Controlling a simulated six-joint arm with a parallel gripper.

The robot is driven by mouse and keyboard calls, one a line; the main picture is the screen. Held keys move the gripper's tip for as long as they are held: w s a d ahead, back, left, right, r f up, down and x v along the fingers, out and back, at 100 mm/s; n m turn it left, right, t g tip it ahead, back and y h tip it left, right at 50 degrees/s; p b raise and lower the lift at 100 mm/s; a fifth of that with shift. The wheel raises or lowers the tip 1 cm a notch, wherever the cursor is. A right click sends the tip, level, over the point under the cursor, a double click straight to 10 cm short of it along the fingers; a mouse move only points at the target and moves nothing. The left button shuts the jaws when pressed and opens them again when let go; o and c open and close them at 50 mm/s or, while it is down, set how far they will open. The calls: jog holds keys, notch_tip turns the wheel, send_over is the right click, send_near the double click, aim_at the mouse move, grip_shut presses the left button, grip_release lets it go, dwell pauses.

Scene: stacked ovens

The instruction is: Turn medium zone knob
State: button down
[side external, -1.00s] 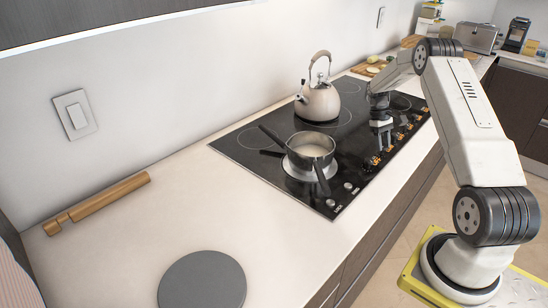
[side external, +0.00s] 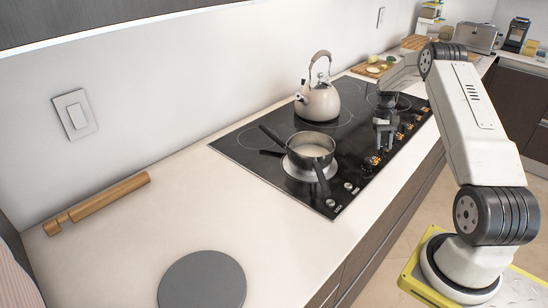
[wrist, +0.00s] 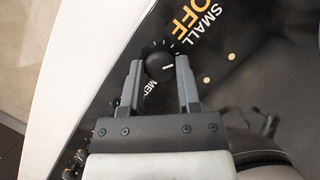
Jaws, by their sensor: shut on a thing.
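The medium zone knob (wrist: 160,67) is a round black knob with a white pointer line, beside partly covered lettering that starts "ME". In the wrist view it sits between the two grey fingers of my gripper (wrist: 160,74). My gripper is shut on it, one finger on each side. In the side external view my gripper (side external: 384,132) is low over the right edge of the black cooktop (side external: 250,140), at the knob row. The knob itself cannot be made out there.
A saucepan (side external: 311,150) with pale contents stands on the front burner. A kettle (side external: 317,102) stands behind it. Orange-lit markings line the knob row. A wooden rolling pin (side external: 110,200) and a grey disc (side external: 202,281) lie on the left counter, with clear space between.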

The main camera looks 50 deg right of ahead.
jog(key=shift+c, duration=1.6)
grip_release()
jog(key=shift+r, duration=0.1)
jog(key=v, duration=0.7)
jog(key=shift+r, duration=0.3)
jog(key=shift+w+f, duration=0.1)
jog(key=shift+f, duration=0.05)
jog(key=shift+x, duration=3.8)
jog(key=shift+d, duration=0.15)
